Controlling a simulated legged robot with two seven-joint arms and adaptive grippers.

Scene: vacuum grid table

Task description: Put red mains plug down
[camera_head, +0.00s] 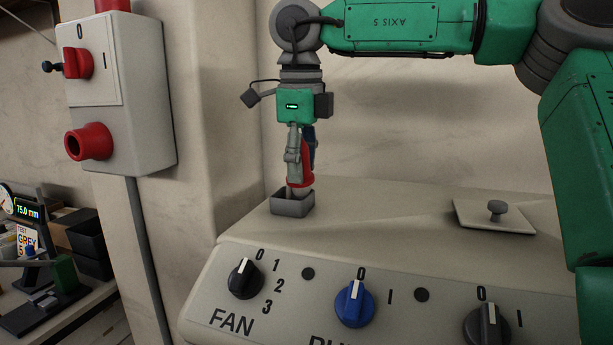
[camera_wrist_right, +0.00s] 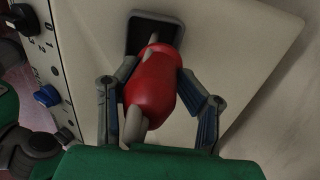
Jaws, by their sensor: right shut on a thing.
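The red mains plug (camera_wrist_right: 152,85) is between the fingers of my right gripper (camera_wrist_right: 157,95), which is shut on it. In the head view my right gripper (camera_head: 301,172) points down with the red plug (camera_head: 304,176) in it. The plug's lower end is at the mouth of a small grey open-topped holder (camera_head: 292,206) on the console top. The wrist view shows the plug's far end over the dark opening of this holder (camera_wrist_right: 133,27). I cannot tell how deep the plug sits in it. My left gripper does not show.
The sloping console front has a black FAN knob (camera_head: 246,279), a blue knob (camera_head: 355,303) and a dark knob (camera_head: 487,325). A flat plate with a small knob (camera_head: 497,211) lies on the console top at right. A wall box with a red socket (camera_head: 88,142) hangs at left.

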